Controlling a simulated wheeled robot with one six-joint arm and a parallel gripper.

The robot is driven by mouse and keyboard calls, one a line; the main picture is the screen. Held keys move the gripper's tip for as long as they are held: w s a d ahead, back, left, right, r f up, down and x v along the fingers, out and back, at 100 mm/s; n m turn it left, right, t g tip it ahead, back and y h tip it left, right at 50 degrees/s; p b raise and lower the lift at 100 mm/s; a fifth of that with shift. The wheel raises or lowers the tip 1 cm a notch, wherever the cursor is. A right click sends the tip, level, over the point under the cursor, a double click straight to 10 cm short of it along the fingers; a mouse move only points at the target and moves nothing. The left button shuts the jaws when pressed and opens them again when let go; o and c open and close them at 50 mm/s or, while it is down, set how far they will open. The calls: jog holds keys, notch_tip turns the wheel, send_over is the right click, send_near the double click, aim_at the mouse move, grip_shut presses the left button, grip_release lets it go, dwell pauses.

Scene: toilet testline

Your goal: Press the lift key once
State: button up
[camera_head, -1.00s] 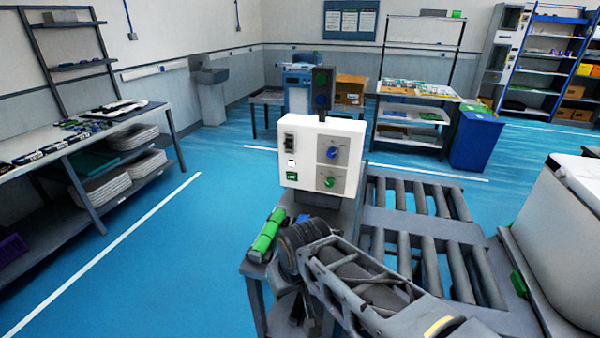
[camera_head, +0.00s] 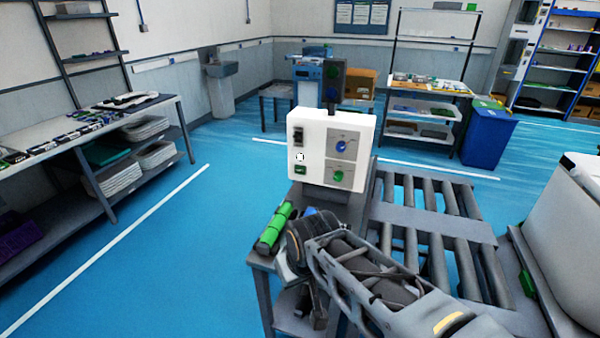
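Labels are too small to read, so I cannot tell which one is the lift key. My arm reaches in from the lower right, its wrist below and in front of the box, apart from the keys. My gripper (camera_head: 316,312) seems to hang below the wrist; its fingers are not clear.
A green cylinder (camera_head: 275,228) lies on the stand left of my wrist. The roller conveyor (camera_head: 430,215) runs right of the box, with a large white object (camera_head: 570,240) at far right. A dark signal post (camera_head: 333,80) rises behind the box. Blue floor at left is clear.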

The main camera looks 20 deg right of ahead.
grip_shut()
dwell(1.1)
